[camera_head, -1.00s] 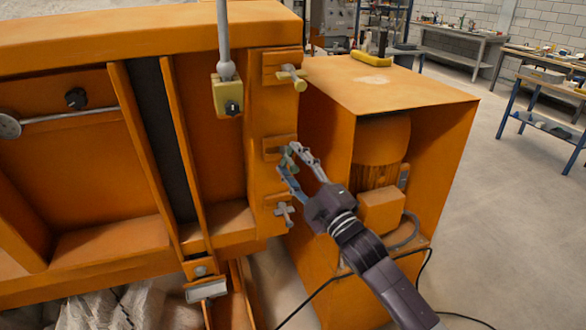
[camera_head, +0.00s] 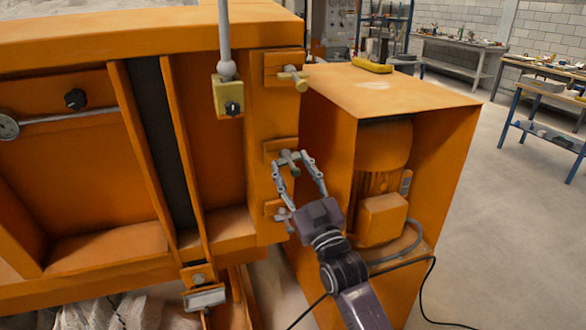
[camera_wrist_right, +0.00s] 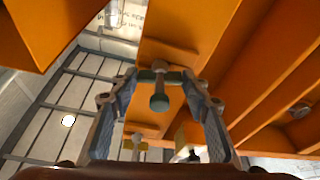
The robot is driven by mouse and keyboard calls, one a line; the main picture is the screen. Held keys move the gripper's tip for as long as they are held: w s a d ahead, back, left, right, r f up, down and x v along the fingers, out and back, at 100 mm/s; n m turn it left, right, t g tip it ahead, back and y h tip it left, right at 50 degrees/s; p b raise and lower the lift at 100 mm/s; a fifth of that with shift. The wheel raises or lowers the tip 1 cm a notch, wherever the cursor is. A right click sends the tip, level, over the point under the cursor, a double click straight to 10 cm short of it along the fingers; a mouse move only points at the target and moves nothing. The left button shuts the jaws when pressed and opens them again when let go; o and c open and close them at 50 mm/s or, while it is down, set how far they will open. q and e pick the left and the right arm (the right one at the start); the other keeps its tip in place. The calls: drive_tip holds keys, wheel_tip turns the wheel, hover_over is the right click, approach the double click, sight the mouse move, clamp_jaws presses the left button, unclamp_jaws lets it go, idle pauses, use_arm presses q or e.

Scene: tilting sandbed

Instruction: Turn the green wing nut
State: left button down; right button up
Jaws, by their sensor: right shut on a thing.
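The green wing nut (camera_head: 295,171) sits on the middle bracket of the orange frame's right post in the head view. In the right wrist view the nut (camera_wrist_right: 159,102) has a dark green round end and a crossbar between my fingers. My right gripper (camera_head: 293,158) comes up from below. Its fingers are spread wide and their tips (camera_wrist_right: 160,76) are on the two ends of the crossbar, so it is shut on the nut. The crossbar lies about level in the head view. My left gripper is in neither view.
A yellowish wing nut (camera_head: 297,80) is above, and a grey one (camera_head: 283,215) is just below, close to my left-hand finger. An orange cabinet (camera_head: 400,88) with a motor (camera_head: 383,145) stands to the right. A black cable (camera_head: 425,285) runs near my forearm.

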drive_tip(key=shift+m+h, duration=0.3)
drive_tip(key=shift+m, duration=0.9)
drive_tip(key=shift+f+m, duration=0.1)
drive_tip(key=shift+m, duration=0.2)
drive_tip(key=o, duration=1.2)
drive_tip(key=shift+c, duration=0.2)
drive_tip(key=v, duration=1.2)
drive_tip(key=shift+a, duration=0.15)
